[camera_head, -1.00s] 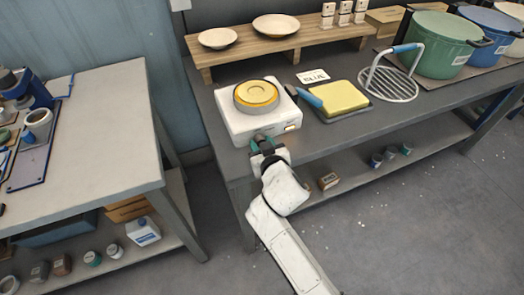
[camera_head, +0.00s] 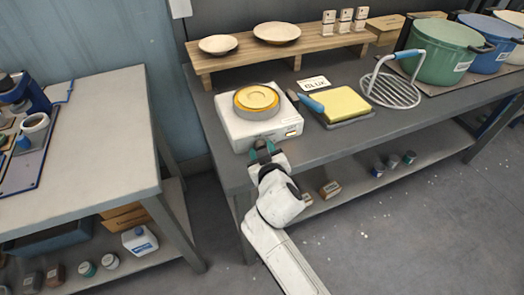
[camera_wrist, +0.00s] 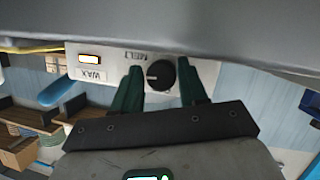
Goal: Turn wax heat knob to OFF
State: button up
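The white wax heater (camera_head: 240,134) sits near the front left of the bench, with a round pot of yellow wax (camera_head: 257,98) on top. In the wrist view its front panel (camera_wrist: 112,62) appears upside down. The panel carries a black round knob (camera_wrist: 160,74) with a pale pointer mark, under the inverted word MELT. My gripper (camera_wrist: 160,80) is open, with one green finger on each side of the knob; contact cannot be told. In the head view my gripper (camera_head: 264,151) is at the heater's front face and hides the knob there.
A lit switch (camera_wrist: 89,59) and a WAX label (camera_wrist: 92,75) are beside the knob. A yellow block on a tray (camera_head: 347,104) and a wire rack (camera_head: 391,91) stand right of the heater. A wooden shelf (camera_head: 290,47) is behind. Floor before the bench is clear.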

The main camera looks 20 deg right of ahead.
jog(key=v, duration=1)
jog(key=shift+s+r, duration=0.15)
jog(key=shift+s, duration=0.2)
